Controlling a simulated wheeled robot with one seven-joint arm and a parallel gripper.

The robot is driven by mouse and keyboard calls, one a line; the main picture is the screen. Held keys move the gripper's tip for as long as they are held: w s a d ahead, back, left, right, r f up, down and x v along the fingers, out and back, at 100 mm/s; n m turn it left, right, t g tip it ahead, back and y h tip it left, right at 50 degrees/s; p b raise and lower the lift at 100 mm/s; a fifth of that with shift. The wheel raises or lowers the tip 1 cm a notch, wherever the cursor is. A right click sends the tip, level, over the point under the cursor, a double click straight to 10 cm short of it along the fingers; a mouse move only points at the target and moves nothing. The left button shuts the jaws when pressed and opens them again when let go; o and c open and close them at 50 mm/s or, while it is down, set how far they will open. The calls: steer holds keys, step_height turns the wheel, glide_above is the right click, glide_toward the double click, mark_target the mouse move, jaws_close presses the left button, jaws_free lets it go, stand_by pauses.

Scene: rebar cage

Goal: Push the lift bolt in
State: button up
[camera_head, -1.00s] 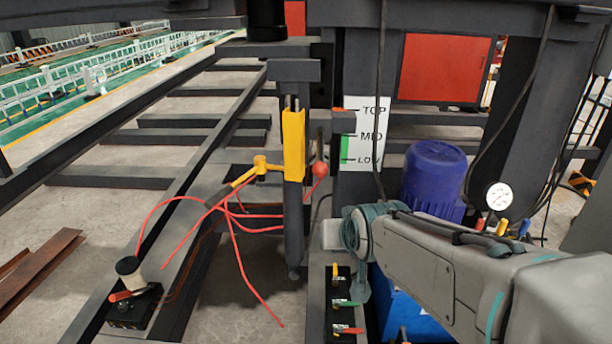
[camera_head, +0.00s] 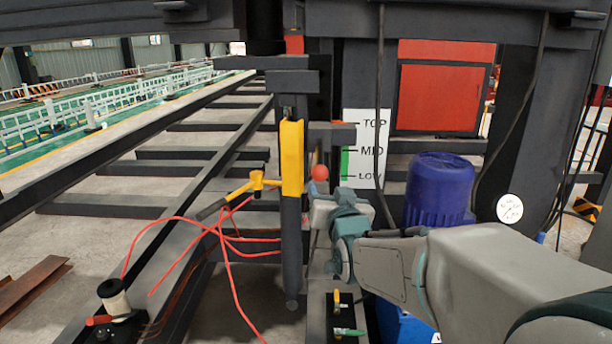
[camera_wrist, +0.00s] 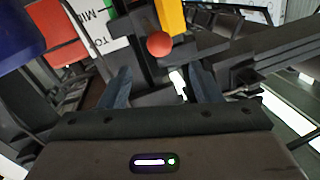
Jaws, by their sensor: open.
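A red ball knob (camera_head: 320,172), which looks like the end of the lift bolt, stands just right of the yellow upright piece (camera_head: 292,158) on the dark post. In the wrist view the knob (camera_wrist: 159,44) sits beyond my fingertips, roughly between them, with the yellow piece (camera_wrist: 171,17) behind it. How far the bolt stands out cannot be told. My gripper (camera_head: 313,192) is just below the knob in the head view. In the wrist view its two fingers (camera_wrist: 160,84) are spread apart, with nothing between them. The knob appears clear of both fingers.
A TOP/MID/LOW sign (camera_head: 366,150) stands behind my gripper. A blue motor (camera_head: 439,188) and a gauge (camera_head: 510,208) are at the right. Small levers (camera_head: 346,332) stand below.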

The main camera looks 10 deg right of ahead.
mark_target(322, 176)
steer(key=w, duration=1.1)
steer(key=shift+w, duration=0.1)
